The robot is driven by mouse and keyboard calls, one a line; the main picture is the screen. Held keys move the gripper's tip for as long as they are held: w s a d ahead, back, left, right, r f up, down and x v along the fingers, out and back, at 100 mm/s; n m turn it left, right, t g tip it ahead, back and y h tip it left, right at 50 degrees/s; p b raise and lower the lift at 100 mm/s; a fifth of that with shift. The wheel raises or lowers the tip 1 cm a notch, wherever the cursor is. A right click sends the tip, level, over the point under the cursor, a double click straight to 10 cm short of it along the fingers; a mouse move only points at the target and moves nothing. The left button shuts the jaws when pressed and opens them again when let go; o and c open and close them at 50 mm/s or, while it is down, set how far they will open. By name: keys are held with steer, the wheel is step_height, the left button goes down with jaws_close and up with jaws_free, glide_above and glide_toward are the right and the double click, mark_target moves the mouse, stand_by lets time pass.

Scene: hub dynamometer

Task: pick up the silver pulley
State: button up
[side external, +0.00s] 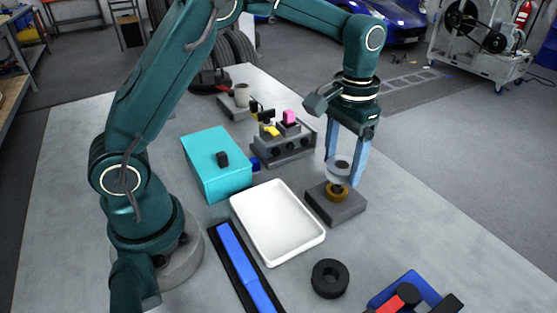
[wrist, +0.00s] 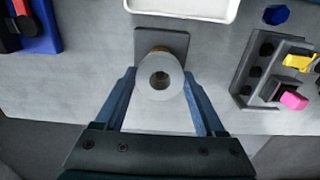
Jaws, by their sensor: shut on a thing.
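The silver pulley (side external: 340,167) is a pale disc with a dark centre hole, seen face-on in the wrist view (wrist: 146,80). My gripper (side external: 345,171) points down with its two blue fingers on either side of the pulley, shut on it. In the wrist view the fingertips (wrist: 160,76) flank the disc at left and right. The pulley is directly above a brass-coloured hub (side external: 337,193) on a dark grey square base (side external: 350,208). I cannot tell whether the pulley still touches the hub.
A white tray (side external: 275,255) lies beside the base. A teal box (side external: 222,185) and a grey block with knobs and coloured pieces (side external: 285,152) stand behind it. A black ring (side external: 330,279), a blue-and-black strip (side external: 243,270) and a blue holder (side external: 420,285) are nearer. The right table edge is close.

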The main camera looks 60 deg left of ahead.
steer(key=shift+r, duration=2.2)
